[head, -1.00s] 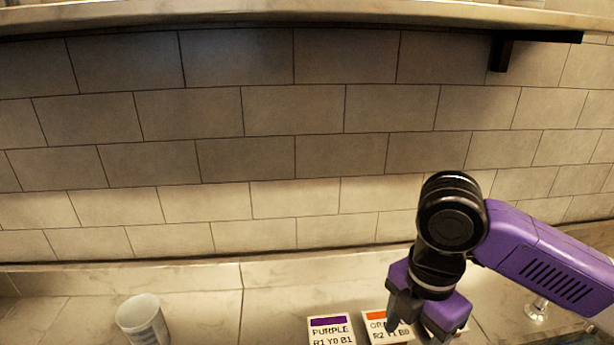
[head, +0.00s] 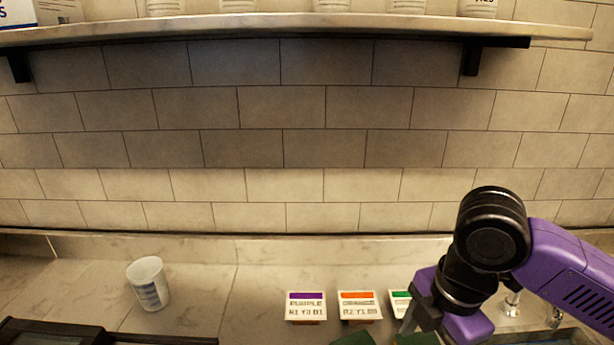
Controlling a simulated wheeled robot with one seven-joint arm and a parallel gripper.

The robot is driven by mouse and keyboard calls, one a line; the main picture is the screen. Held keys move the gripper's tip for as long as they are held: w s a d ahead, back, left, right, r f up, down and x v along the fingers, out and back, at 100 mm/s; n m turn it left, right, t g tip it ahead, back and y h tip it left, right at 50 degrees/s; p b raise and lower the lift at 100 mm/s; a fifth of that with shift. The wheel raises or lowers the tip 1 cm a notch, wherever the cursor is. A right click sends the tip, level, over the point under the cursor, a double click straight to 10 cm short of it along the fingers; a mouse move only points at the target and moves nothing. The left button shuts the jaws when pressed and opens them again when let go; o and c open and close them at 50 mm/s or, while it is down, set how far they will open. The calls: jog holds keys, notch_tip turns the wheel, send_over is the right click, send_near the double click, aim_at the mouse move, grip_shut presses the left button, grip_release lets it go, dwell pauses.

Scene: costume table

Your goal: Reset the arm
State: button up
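My purple and black arm comes in from the right in the head view. My gripper (head: 424,322) points down at the lower right, just in front of the green-marked card. The arm hides part of that card, and whether the fingers are apart or closed cannot be made out. No held object can be seen.
Small label cards stand on the marble counter: purple (head: 306,307), orange (head: 359,306) and green (head: 400,303). A white cup (head: 148,283) is at left. Dark trays (head: 60,333) line the lower left edge. A shelf (head: 300,26) with containers runs above the tiles.

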jog(key=w+a+r+m+t+y, duration=0.4)
jog(key=w+a+r+t+y, duration=0.4)
jog(key=a+r, duration=0.4)
notch_tip(320, 180, up, 11)
jog(key=w+m+t+y, duration=0.1)
jog(key=m+t+y, duration=0.2)
jog(key=m+t, duration=0.5)
jog(key=s+d+f+m+t+h, duration=0.5)
jog(key=s+d+f+m+h, duration=0.7)
jog(key=s+f+m+h, duration=0.2)
jog(key=s+f+n+g, duration=0.1)
jog(key=s+f+g, duration=0.1)
jog(key=s+f, duration=0.3)
jog(key=s+d+f+n+g+y, duration=0.1)
jog(key=s+f, duration=0.5)
jog(key=s, duration=0.6)
jog(key=s+f+n+g+y, duration=0.1)
jog(key=s+f+g, duration=0.3)
jog(key=s, duration=0.5)
jog(key=shift+s+d+f+n, duration=0.15)
jog(key=shift+d+f+n, duration=0.2)
jog(key=shift+f+n, duration=0.45)
